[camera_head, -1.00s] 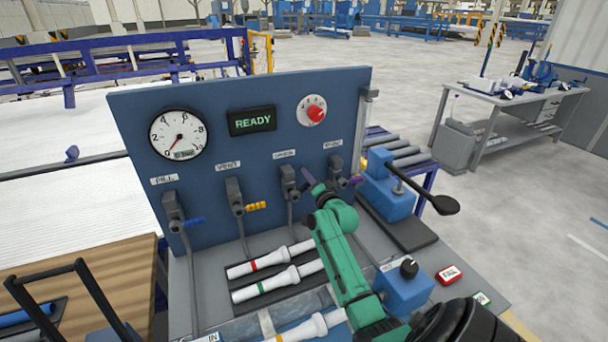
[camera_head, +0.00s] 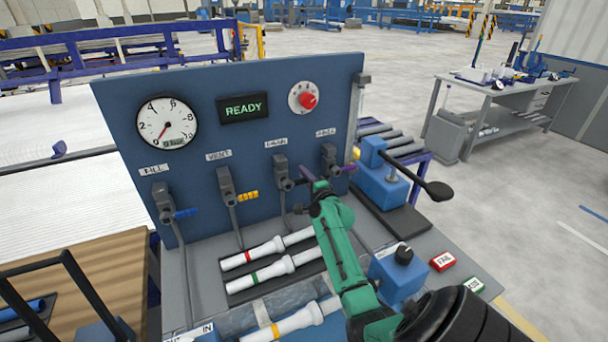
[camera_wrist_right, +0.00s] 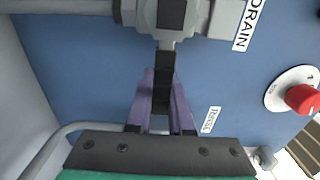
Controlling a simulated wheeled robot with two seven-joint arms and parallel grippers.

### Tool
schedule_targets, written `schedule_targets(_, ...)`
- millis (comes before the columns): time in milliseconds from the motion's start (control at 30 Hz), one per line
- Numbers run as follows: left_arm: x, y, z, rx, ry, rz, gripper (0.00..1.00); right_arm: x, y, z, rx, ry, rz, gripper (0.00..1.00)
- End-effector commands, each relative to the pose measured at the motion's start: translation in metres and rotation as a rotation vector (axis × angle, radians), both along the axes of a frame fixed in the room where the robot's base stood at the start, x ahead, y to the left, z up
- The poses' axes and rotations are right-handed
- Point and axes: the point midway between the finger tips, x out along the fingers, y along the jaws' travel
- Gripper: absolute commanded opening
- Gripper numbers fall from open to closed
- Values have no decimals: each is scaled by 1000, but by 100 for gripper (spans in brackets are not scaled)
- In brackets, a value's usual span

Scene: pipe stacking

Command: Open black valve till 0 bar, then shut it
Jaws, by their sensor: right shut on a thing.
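The black valve (camera_head: 282,171) is under the DRAIN label on the blue panel, third from the left. Its black lever (camera_wrist_right: 163,75) points down from the grey valve body in the wrist view. My right gripper (camera_wrist_right: 160,108) has its purple fingers shut on this lever, one finger on each side. In the head view the right gripper (camera_head: 309,175) is at the valve, and its green arm hides part of the bench. The pressure gauge (camera_head: 167,123) has a red needle pointing down-left, near the low end; its small readout is hard to read. My left gripper is not in view.
A display (camera_head: 243,108) reads READY, beside a red knob (camera_head: 308,100). White pipes (camera_head: 268,248) lie on the bench below. A blue box with a black knob (camera_head: 403,254) stands right of my arm.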

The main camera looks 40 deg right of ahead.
Motion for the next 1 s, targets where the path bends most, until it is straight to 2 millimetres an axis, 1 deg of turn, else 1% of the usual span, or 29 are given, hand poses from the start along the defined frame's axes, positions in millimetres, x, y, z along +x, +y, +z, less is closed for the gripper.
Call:
schedule_targets(33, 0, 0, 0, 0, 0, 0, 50, 0, 1, -4, 10, 4, 1, 0)
schedule_targets(333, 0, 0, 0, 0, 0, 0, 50, -1, 1, -5, 12, 4, 1, 0)
schedule_targets(367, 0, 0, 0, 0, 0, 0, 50, -1, 1, -5, 12, 4, 1, 22)
schedule_targets(400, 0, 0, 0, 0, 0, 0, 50, -1, 1, -5, 12, 4, 1, 38)
schedule_targets(433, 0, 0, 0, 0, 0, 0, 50, 0, 1, -5, 12, 3, 1, 49)
schedule_targets(767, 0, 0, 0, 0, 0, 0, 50, -1, 1, -2, 8, 1, 1, 49)
schedule_targets(867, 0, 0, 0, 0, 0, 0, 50, -8, 4, -3, 7, 1, 1, 49)
schedule_targets(967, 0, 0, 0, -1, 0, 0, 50, -23, 9, -4, 8, 1, 0, 49)
schedule_targets(1000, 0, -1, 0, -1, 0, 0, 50, -31, 11, -3, 8, 1, 0, 49)
